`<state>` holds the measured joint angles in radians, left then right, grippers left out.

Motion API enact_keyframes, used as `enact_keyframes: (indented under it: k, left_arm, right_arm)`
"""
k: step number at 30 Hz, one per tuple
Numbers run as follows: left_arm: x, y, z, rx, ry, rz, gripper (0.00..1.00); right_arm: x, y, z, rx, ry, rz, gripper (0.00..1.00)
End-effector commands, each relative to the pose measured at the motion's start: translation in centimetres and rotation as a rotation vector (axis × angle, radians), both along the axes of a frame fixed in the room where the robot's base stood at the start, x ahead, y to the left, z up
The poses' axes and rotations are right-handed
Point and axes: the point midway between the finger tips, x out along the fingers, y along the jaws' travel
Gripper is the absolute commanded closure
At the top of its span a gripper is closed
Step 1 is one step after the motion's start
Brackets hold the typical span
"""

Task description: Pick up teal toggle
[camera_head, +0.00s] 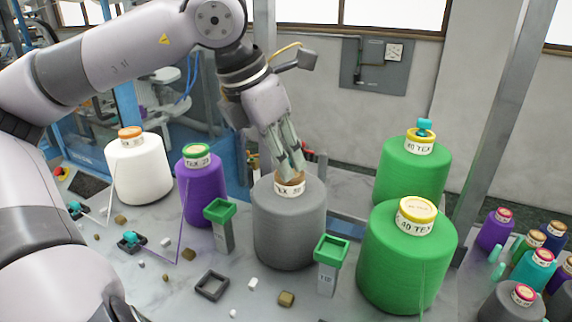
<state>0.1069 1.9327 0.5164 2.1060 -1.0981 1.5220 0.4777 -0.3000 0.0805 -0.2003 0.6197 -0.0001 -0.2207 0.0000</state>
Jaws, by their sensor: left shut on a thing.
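Several small teal pieces show, and I cannot tell which is the toggle of the task. One teal piece (425,126) stands on top of the back green cone (412,172). Two more, a left teal piece (75,208) and a nearer teal piece (130,239), are on the table at the left. My left gripper (291,176) points down at the brown-rimmed top of the grey cone (289,225). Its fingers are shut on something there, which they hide. My right gripper is not in view.
A white cone (138,170) and a purple cone (202,195) stand left of the grey one. A front green cone (405,262) stands right. Green-topped grey stands (219,225) (328,266) flank the grey cone. Small blocks and a dark square frame (212,285) lie in front.

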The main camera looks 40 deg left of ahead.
Motion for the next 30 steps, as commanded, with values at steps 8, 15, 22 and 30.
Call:
enact_keyframes:
  k: [8, 15, 22, 30]
  left_arm:
    - [0.0, 0.0, 0.1, 0.000, 0.000, 0.000, 0.88]
    - [0.1, 0.1, 1.7, 0.003, -0.002, 0.002, 0.88]
    - [0.1, 0.0, 6.5, 0.003, -0.005, 0.005, 0.88]
    - [0.1, 0.0, 13.4, 0.002, -0.003, 0.003, 0.88]
  right_arm:
    - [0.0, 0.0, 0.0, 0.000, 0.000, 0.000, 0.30]
    - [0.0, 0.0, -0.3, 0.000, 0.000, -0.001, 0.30]
    - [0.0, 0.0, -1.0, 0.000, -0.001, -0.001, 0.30]
    - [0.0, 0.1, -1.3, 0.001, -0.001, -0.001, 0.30]
